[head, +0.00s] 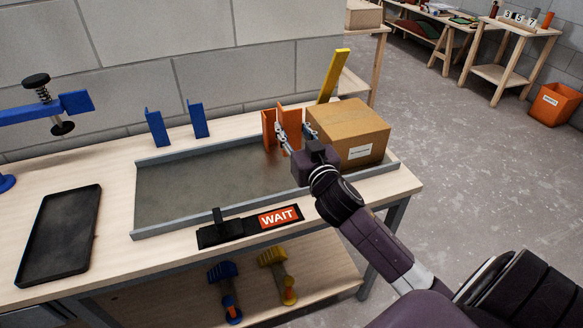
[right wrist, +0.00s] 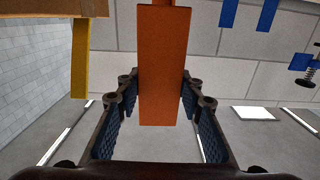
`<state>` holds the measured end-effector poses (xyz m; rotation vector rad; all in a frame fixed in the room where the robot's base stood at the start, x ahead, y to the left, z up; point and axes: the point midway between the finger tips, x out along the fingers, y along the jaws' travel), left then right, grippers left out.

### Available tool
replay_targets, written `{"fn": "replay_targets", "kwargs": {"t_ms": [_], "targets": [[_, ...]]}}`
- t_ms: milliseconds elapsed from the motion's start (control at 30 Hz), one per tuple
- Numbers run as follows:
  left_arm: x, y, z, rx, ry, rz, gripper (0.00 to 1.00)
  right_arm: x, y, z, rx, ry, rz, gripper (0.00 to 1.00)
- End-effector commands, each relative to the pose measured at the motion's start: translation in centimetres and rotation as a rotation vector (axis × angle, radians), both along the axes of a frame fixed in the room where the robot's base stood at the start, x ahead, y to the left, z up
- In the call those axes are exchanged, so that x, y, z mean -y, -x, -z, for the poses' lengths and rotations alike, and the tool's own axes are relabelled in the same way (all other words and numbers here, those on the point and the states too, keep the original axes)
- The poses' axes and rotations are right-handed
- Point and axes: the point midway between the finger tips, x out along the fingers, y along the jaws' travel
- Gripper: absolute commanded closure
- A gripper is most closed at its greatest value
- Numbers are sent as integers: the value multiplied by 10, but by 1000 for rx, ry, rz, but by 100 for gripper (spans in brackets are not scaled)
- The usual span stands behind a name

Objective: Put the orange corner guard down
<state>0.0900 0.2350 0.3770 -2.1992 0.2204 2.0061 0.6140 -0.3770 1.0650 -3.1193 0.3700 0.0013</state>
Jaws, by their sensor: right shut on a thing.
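The orange corner guard (head: 289,117) stands upright over the right part of the grey-rimmed tray (head: 190,218) in the head view. My right gripper (head: 296,136) is shut on it, one finger on each side. In the right wrist view the guard (right wrist: 163,65) fills the space between the two fingers of the gripper (right wrist: 159,90). The gripper hides its lower part in the head view, so I cannot tell whether it touches the tray floor. My left gripper is not in view.
A cardboard box (head: 350,130) stands close right of the guard, with a yellow batten (head: 333,76) behind it. Two blue corner guards (head: 155,128) (head: 198,120) stand along the tray's back. The tray's left and middle are clear. A WAIT sign (head: 278,217) lies in front.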

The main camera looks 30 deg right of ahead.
Motion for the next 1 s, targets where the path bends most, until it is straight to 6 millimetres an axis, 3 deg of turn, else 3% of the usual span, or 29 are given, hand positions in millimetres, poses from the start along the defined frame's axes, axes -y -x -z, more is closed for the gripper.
{"fn": "replay_targets", "kwargs": {"t_ms": [100,300,467,700,1000], "targets": [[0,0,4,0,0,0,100,0,1,36,-5,-3,2,90],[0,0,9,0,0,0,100,0,0,70,-1,-1,0,90],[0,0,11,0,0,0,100,0,0,82,1,-1,1,90],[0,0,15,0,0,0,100,0,0,114,0,-2,1,90],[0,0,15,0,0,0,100,0,0,116,1,0,-1,90]]}}
